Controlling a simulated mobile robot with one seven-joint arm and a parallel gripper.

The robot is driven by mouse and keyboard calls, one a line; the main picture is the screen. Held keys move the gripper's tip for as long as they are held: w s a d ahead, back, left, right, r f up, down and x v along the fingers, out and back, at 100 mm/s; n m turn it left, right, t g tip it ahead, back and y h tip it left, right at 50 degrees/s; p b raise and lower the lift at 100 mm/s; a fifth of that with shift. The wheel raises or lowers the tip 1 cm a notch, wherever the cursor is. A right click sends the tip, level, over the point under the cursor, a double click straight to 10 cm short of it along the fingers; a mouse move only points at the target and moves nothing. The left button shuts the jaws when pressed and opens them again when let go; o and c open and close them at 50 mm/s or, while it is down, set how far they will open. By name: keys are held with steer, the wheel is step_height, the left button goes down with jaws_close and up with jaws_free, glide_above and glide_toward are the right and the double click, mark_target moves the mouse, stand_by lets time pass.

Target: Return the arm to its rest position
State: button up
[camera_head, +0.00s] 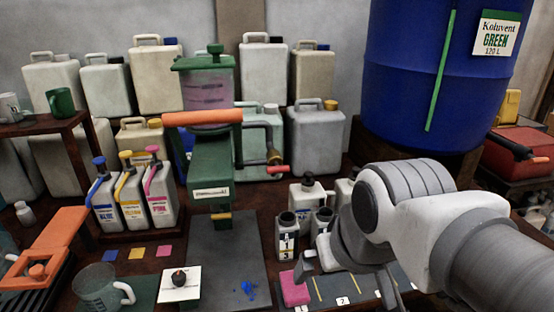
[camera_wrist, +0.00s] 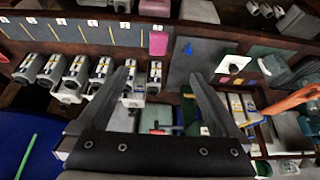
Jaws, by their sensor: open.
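My arm reaches in from the right of the head view, its white and grey links bent over the front right of the bench. My gripper (camera_head: 345,278) points down there. In the wrist view my gripper (camera_wrist: 161,70) has its two dark fingers spread wide with nothing held between them. Beyond the fingers lie a pink block (camera_wrist: 158,43) and a row of grey-and-white containers (camera_wrist: 75,72). The pink block (camera_head: 294,289) also shows in the head view, left of my gripper. Part of the bench behind my arm is hidden.
A big blue drum (camera_head: 405,80) stands behind my arm. A green stirring stand (camera_head: 211,180) with an orange bar (camera_head: 203,118) is at the middle. Blue, yellow and pink-handled bottles (camera_head: 130,200) stand left of it. A clear jug (camera_head: 100,287) is at the front left.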

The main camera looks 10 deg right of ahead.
steer(key=shift+s, duration=0.55)
steer(key=shift+r, duration=0.1)
